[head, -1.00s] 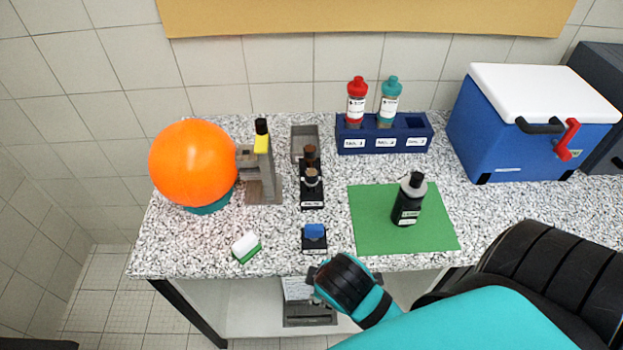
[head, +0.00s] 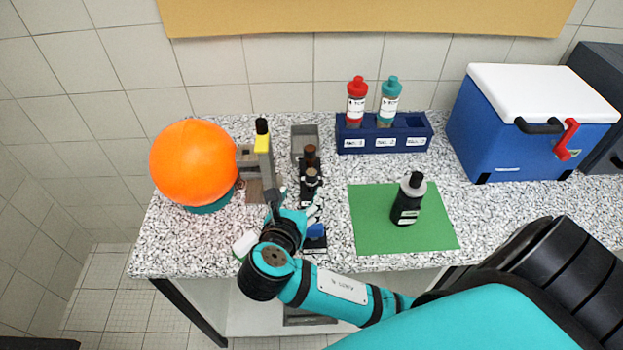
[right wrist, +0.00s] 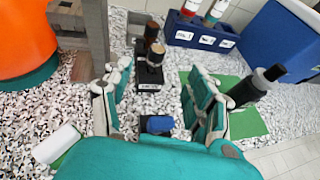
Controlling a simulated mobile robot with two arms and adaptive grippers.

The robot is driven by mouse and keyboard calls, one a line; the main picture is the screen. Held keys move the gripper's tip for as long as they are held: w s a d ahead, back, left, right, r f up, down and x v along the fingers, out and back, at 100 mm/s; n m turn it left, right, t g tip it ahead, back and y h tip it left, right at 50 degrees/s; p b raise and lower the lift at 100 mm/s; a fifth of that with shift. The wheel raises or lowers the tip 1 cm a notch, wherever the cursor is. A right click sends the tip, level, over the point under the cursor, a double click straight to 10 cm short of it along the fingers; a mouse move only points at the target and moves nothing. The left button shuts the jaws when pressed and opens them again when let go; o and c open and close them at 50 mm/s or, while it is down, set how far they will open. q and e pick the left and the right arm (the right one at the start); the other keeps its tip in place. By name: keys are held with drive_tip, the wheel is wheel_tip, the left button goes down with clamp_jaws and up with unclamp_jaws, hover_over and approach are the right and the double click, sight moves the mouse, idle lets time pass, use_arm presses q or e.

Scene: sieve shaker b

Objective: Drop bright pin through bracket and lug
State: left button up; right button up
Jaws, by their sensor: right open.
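A small black stand (head: 312,200) holds two upright knobbed pins in a row. The nearer pin has a pale grey, bright head (head: 312,174), also in the right wrist view (right wrist: 156,55). The farther one has a brown head (head: 310,152). The grey bracket fixture (head: 262,188) with a yellow-and-black handle stands left of the stand; its lug and holes cannot be made out. My right gripper (head: 300,202) is open and empty, just in front of the stand, its fingers (right wrist: 159,72) spread either side of the stand's near end in the wrist view. My left gripper is not in view.
An orange ball (head: 193,163) sits left of the fixture. A white-green eraser (head: 242,243) and a blue block (head: 315,231) lie near the front edge. A grey bin (head: 304,131) and a blue bottle rack (head: 385,146) stand behind. A black bottle (head: 407,200) stands on a green mat (head: 370,235).

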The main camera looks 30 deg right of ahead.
sight(311, 173)
drive_tip(key=p+x, duration=0.1)
drive_tip(key=x, duration=0.7)
drive_tip(key=shift+w+d+f, duration=0.15)
drive_tip(key=shift+w, duration=0.05)
drive_tip(key=p+x, duration=0.1)
drive_tip(key=x, duration=0.4)
drive_tip(key=shift+f+p, duration=0.1)
drive_tip(key=shift+p, duration=0.3)
drive_tip(key=shift+w+f, duration=0.15)
clamp_jaws()
